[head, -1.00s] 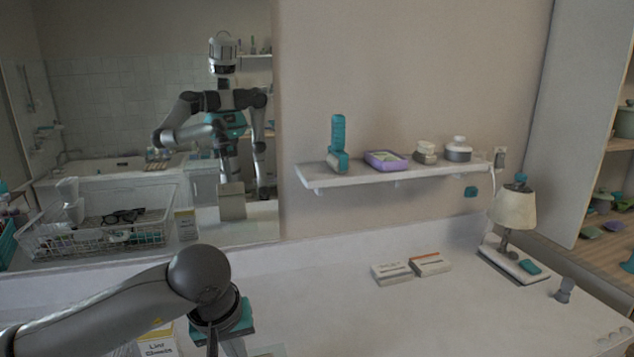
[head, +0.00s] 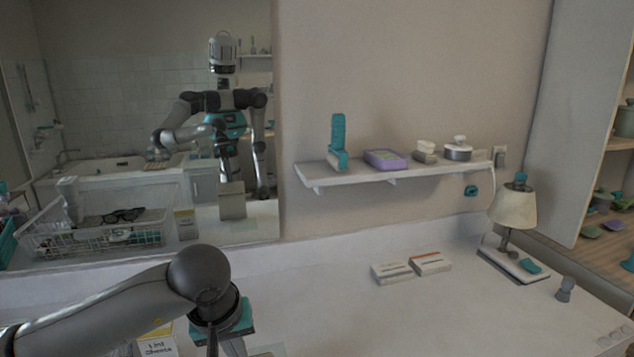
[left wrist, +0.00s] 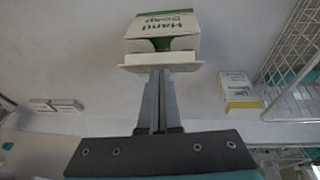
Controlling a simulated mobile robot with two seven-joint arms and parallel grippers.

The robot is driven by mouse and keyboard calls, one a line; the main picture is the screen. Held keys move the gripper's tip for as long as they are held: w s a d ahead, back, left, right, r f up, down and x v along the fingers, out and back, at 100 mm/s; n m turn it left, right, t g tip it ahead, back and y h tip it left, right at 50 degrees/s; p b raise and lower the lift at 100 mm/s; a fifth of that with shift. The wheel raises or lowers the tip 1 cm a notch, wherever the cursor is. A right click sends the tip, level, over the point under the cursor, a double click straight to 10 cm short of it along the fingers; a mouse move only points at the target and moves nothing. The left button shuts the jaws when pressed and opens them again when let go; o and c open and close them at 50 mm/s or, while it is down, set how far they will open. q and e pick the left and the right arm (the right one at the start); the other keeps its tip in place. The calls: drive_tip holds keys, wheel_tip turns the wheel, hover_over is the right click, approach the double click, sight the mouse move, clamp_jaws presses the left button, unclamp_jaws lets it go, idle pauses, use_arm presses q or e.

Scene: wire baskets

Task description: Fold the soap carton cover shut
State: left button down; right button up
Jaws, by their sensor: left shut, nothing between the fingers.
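The soap carton (left wrist: 162,24), white and green with "Hand Soap" lettering, stands on the counter in the left wrist view. Its pale cover flap (left wrist: 130,62) sticks out on the side nearest my left gripper (left wrist: 159,72). A dark green gap shows behind the flap. The gripper's fingers are together and empty, with their tips at the flap; I cannot tell whether they touch it. In the head view the left gripper (head: 234,346) is at the bottom edge, and the carton is mostly cut off there. The carton also shows in the mirror. My right gripper is not seen directly.
A lint sheets box (head: 157,346) stands left of the gripper. A wire basket (left wrist: 285,80) is at the right in the wrist view. The counter between is clear.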

use_arm(q)
drive_tip(key=shift+f+b, duration=2.05)
drive_tip(key=shift+f, duration=0.1)
idle(0.7)
drive_tip(key=shift+r, duration=0.1)
idle(0.5)
drive_tip(key=shift+r+p, duration=1.3)
drive_tip(key=shift+r, duration=1.7)
